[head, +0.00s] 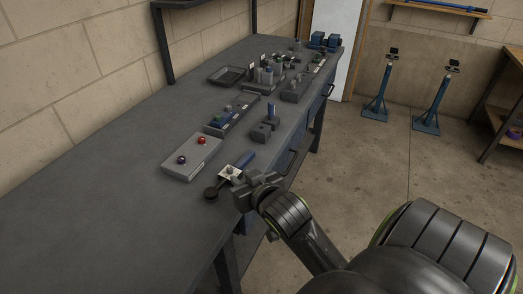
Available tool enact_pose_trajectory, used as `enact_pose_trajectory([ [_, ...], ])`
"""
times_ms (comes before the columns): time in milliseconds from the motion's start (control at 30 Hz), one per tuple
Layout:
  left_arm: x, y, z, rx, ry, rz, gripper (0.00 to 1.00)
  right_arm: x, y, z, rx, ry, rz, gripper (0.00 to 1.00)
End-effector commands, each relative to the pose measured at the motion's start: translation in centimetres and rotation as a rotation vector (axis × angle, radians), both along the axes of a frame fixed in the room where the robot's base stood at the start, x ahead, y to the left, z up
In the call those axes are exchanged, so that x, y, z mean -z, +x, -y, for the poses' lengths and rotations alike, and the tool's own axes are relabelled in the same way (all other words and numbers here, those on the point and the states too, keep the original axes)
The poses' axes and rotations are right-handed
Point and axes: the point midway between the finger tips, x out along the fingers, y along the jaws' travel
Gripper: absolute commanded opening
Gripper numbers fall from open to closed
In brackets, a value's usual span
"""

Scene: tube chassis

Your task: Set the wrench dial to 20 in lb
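My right gripper (240,184) reaches in from the lower right to the front edge of the workbench (110,190). Its tips are beside a small pale plate with a knob-like part (229,172), which looks like the wrench dial. A blue bar (247,160) shows behind the plate, and a black round piece (211,193) lies to its front left; these seem to be parts of the wrench. The scale is too small to read. The gripper hides part of this area, so I cannot tell whether it touches or holds anything. My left gripper is out of view.
A grey box with a red and a purple knob (191,158) lies just left of the plate. Beyond it are a tray of parts (232,115), a small grey block (265,131) and several fixtures. The bench's near left is clear. Blue stands (378,95) stand on the floor.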

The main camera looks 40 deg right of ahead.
Motion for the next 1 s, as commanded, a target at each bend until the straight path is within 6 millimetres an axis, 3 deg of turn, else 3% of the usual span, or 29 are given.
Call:
enact_pose_trajectory([
  [67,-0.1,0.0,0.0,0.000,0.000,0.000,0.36,-0.7,-1.6,-0.3,0.001,0.003,0.001,0.24],
  [200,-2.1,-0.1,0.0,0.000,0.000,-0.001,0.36,-2.1,-4.0,-0.8,0.003,0.004,-0.004,0.24],
  [600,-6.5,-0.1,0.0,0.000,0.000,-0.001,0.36,-3.5,-7.6,-1.6,0.001,0.004,-0.005,0.24],
  [1000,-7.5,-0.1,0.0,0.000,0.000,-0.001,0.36,-3.8,-9.0,-1.9,0.001,0.000,0.000,0.24],
])
